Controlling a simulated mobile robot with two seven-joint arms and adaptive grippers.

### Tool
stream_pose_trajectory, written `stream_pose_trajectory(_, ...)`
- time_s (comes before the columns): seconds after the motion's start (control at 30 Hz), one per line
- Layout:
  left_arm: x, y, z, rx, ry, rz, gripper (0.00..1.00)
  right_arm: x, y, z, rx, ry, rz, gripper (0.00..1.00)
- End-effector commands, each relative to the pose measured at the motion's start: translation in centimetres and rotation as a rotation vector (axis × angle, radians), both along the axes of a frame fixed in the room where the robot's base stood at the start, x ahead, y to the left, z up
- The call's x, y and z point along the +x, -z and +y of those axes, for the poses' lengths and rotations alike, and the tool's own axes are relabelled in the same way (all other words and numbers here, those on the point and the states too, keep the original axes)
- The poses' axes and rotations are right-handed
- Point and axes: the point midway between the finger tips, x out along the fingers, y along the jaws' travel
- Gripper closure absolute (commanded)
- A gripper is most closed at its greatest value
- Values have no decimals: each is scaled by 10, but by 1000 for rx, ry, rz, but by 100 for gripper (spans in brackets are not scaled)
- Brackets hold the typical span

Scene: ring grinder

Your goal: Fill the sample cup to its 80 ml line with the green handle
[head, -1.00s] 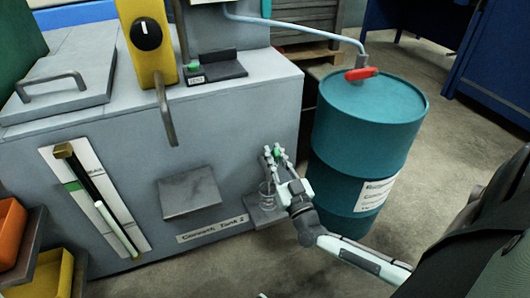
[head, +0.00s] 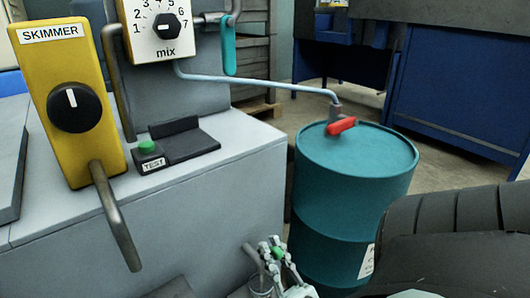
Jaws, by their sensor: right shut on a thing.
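My right gripper (head: 275,250) is low in the picture, at the front of the grey tank. Its fingers are shut on the small green handle (head: 279,253), which shows between them. A grey spout (head: 252,254) shows just left of the fingers. The clear sample cup (head: 260,284) stands below, cut off by the bottom edge. Its 80 ml line and its fill level cannot be made out. My left gripper is out of view.
A teal drum (head: 345,205) with a red lever (head: 341,125) stands right of the gripper. On the tank (head: 215,200) are a yellow skimmer box (head: 70,95), a green TEST button (head: 147,147) and a mix dial (head: 166,26). A teal lever (head: 228,48) hangs from a pipe.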

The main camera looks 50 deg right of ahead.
Motion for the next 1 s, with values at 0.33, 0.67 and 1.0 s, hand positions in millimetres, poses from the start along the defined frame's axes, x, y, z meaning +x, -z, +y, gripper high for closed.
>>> stream_pose_trajectory(0.33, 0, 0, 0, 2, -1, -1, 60, -1, 1, 1, -4, -3, -9, 100)
stream_pose_trajectory(0.67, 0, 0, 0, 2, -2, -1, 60, -2, 1, 1, -3, -1, -10, 64)
stream_pose_trajectory(1.0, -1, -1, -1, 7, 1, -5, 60, -4, 4, 1, -3, 1, -10, 64)
